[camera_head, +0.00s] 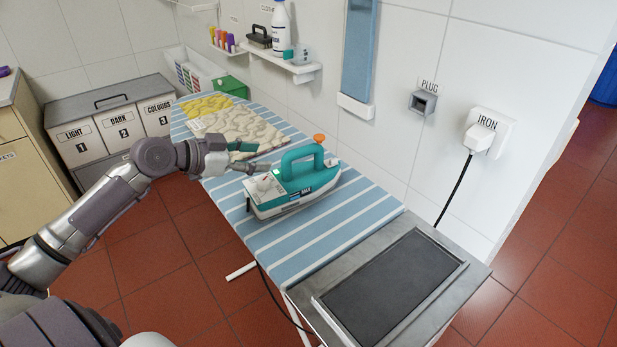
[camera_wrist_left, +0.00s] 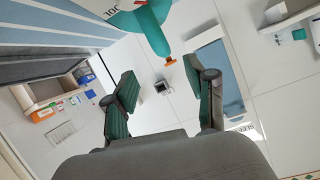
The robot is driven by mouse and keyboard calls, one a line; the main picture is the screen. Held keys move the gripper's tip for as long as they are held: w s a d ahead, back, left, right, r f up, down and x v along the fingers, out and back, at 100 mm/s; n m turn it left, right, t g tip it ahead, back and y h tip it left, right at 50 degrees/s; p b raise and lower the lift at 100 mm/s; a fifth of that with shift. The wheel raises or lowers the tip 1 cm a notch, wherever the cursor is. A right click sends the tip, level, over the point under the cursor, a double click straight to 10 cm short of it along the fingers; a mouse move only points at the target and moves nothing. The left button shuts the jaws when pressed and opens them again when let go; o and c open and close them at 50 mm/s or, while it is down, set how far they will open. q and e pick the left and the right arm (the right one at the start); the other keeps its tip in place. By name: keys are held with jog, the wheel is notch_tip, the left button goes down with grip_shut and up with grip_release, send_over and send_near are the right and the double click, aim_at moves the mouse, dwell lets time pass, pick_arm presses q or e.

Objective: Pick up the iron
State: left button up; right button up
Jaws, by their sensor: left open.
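The iron (camera_head: 292,190), teal and white with a teal handle and an orange knob, stands on the blue-and-white striped ironing board (camera_head: 285,237) in the head view. My left gripper (camera_head: 255,157) is open and empty beside the iron, at its left and just behind its handle, apart from it as far as I can tell. In the left wrist view the gripper's two teal-padded fingers (camera_wrist_left: 166,92) are spread with nothing between them. Part of the iron (camera_wrist_left: 150,28) shows beyond them at the top, with its orange knob. My right gripper is not in view.
A folded patterned cloth (camera_head: 240,128) lies at the board's far end. A dark rest plate (camera_head: 392,290) is at the near end. The tiled wall with a plug socket (camera_head: 424,101) and shelf (camera_head: 290,68) bounds the right side. Laundry bins (camera_head: 110,127) stand at the left.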

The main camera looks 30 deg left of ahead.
aim_at(284, 155)
pick_arm(q)
jog(key=x, duration=0.3)
jog(key=shift+w+d+p, duration=0.1)
jog(key=shift+w+p, duration=0.2)
jog(key=shift+p, duration=0.1)
jog(key=x, duration=0.4)
jog(key=shift+f+p, duration=0.15)
jog(key=shift+p, duration=0.2)
jog(key=shift+w, duration=0.2)
jog(key=shift+w+d+f, duration=0.1)
jog(key=shift+w+d, duration=0.05)
jog(key=shift+w, duration=0.1)
jog(key=p+x, duration=0.1)
jog(key=x, duration=0.2)
jog(key=shift+w+d+p, duration=0.1)
jog(key=shift+w+p, duration=0.3)
jog(key=shift+w+d+f, duration=0.2)
jog(key=shift+w+f, duration=0.1)
jog(key=shift+w, duration=0.05)
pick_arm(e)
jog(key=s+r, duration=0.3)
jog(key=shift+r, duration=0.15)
pick_arm(q)
grip_shut()
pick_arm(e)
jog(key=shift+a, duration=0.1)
